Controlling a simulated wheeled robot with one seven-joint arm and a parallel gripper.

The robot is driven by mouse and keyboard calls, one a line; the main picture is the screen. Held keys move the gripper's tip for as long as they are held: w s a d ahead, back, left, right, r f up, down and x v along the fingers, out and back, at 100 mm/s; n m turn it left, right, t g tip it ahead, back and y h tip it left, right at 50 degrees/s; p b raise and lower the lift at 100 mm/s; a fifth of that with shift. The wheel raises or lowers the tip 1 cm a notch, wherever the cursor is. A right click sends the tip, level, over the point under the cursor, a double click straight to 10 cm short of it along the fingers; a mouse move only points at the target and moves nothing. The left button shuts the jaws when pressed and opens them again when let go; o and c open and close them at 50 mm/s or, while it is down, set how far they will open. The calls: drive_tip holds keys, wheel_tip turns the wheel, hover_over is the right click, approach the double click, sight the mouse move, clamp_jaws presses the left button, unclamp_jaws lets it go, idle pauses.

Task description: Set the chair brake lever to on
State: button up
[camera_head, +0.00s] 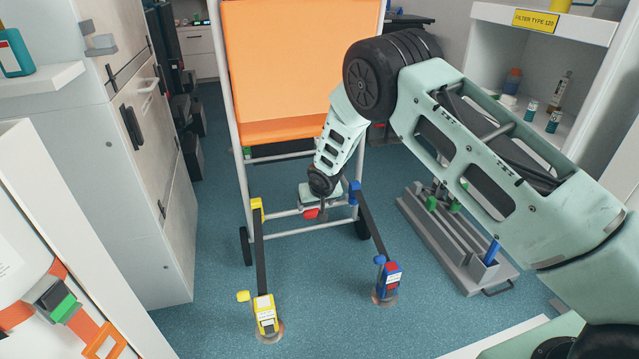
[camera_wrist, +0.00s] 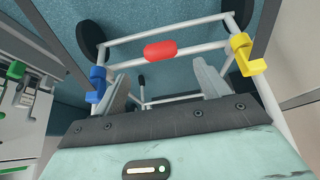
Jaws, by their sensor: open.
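The chair (camera_head: 278,65) has an orange back and a white tube frame, and stands in the middle of the head view. A red piece (camera_head: 312,213) shows at its low front crossbar. In the wrist view the red piece (camera_wrist: 160,51) sits ahead of the fingers, on or near a white crossbar. A thin black-tipped post (camera_wrist: 141,82) shows between the fingers; I cannot tell which part is the brake lever. My gripper (camera_wrist: 165,85) is open, with its two grey fingers apart and nothing visibly held. In the head view my arm partly hides the chair's lower right side.
Black straps run from the chair to a yellow floor buckle (camera_head: 265,314) and a blue one (camera_head: 388,279). A grey slotted rack (camera_head: 450,245) stands on the floor at right. White cabinets (camera_head: 150,150) line the left. Blue floor is clear before the chair, between the straps.

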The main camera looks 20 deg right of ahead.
drive_tip(key=p+v, duration=0.2)
drive_tip(key=v, duration=0.5)
drive_tip(key=shift+s, duration=0.15)
drive_tip(key=shift+r, duration=0.15)
